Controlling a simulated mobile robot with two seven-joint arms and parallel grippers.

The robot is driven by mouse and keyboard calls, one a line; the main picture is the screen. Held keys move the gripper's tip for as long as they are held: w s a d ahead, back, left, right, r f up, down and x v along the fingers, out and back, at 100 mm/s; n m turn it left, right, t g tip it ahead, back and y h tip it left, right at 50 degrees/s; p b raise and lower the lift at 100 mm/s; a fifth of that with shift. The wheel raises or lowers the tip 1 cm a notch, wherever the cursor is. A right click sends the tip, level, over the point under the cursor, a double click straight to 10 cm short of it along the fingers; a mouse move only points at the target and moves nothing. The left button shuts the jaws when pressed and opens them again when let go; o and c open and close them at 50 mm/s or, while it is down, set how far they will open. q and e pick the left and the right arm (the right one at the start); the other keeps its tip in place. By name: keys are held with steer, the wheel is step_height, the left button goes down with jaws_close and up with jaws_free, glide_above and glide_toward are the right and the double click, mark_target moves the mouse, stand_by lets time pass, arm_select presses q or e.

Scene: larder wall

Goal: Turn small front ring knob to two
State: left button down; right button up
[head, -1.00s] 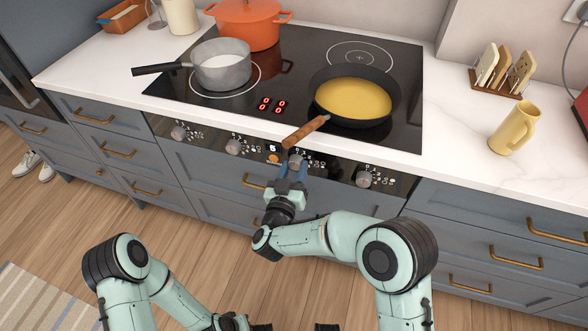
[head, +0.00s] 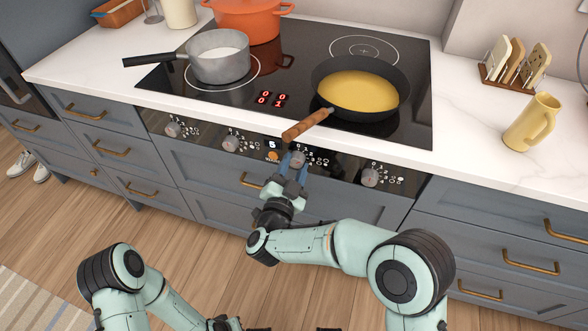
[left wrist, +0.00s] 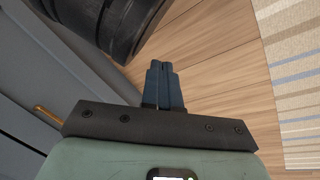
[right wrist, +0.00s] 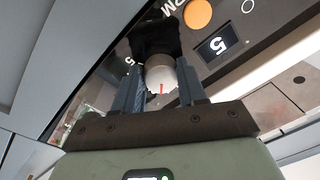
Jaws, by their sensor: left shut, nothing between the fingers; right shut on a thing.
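The small front ring knob (head: 297,158) sits on the black control panel below the pan handle, third from the left. My right gripper (head: 292,171) is shut on it. In the right wrist view the knob (right wrist: 161,80) is pale with a red line and lies between the two fingers (right wrist: 160,88). Its number scale is mostly hidden there. The red hob display (head: 271,98) shows three zeros and, at lower right, what looks like a 1. My left gripper (left wrist: 165,86) is shut and empty over the wooden floor.
A frying pan (head: 335,102) with yellow content has its wooden handle (head: 307,125) jutting over the counter edge just above my right gripper. A grey saucepan (head: 220,65) and an orange pot (head: 247,22) stand on the hob. Other knobs (head: 231,144) (head: 370,177) flank the held one.

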arm_select(q)
steer(key=shift+g, duration=0.7)
steer(key=shift+s+a+f+b, duration=0.2)
steer(key=shift+s+f+b, duration=0.5)
steer(key=shift+s+f, duration=0.95)
arm_select(e)
steer(key=shift+m, duration=1.6)
arm_select(q)
steer(key=shift+s+r, duration=0.1)
steer(key=shift+r, duration=0.05)
arm_select(e)
steer(key=o, duration=1.1)
steer(key=shift+c, duration=0.2)
arm_select(q)
steer(key=shift+t, duration=0.8)
steer(key=w+r, duration=0.1)
steer(key=w+r+p, duration=0.2)
steer(key=w, duration=0.1)
steer(key=shift+d+r, duration=0.3)
arm_select(e)
steer(key=v, duration=1.3)
steer(key=shift+s+a, duration=0.15)
steer(key=shift+s, duration=0.05)
steer(key=shift+f, duration=0.1)
